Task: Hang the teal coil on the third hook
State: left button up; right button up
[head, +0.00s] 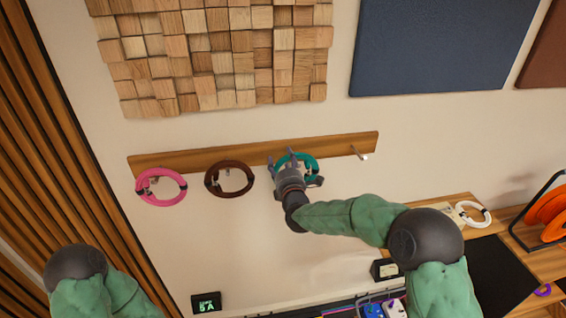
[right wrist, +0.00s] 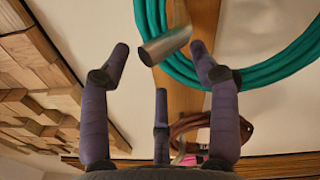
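The teal coil (head: 310,170) is at the third hook of the wooden rail (head: 340,148), partly hidden behind my right gripper (head: 285,162). In the right wrist view, the teal coil (right wrist: 268,72) lies against the rail, and the metal third hook (right wrist: 165,46) sticks out in front of part of it. The coil appears to hang on this hook. My right gripper (right wrist: 162,75) has its fingers spread on both sides of the hook. One finger overlaps the coil in the picture; contact cannot be told. My left gripper is out of view.
A pink coil (head: 182,190) and a brown coil (head: 250,184) hang on the hooks to the left. The rightmost hook (head: 360,154) is bare. A white coil (head: 484,208) and an orange reel (head: 550,212) are on the wooden desk at the right.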

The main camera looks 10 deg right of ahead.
jog(key=shift+f, duration=0.1)
jog(key=s, duration=1.2)
jog(key=s+a+f+m+g+y+b, duration=0.1)
jog(key=s+f+m+g+b, duration=0.25)
jog(key=f, duration=1.05)
jog(key=s+f+m+g+b, duration=0.25)
jog(key=f+m+b, duration=0.2)
jog(key=f, duration=0.85)
jog(key=s+a+f+m+g+y+b, duration=0.1)
jog(key=s+f+m+g+b, duration=0.25)
jog(key=f, duration=1.05)
jog(key=s+a+f+m+g+y+b, duration=0.2)
jog(key=s+f+m+g+b, duration=0.6)
jog(key=s+f+m, duration=0.6)
jog(key=s+f+b, duration=0.1)
jog(key=s+f, duration=0.6)
jog(key=f, duration=0.3)
jog(key=shift+s+a+b, duration=0.15)
jog(key=shift+s+b, duration=0.1)
jog(key=shift+b, duration=0.15)
jog(key=shift+f+g, duration=0.1)
jog(key=shift+g, duration=0.15)
jog(key=shift+c, duration=0.2)
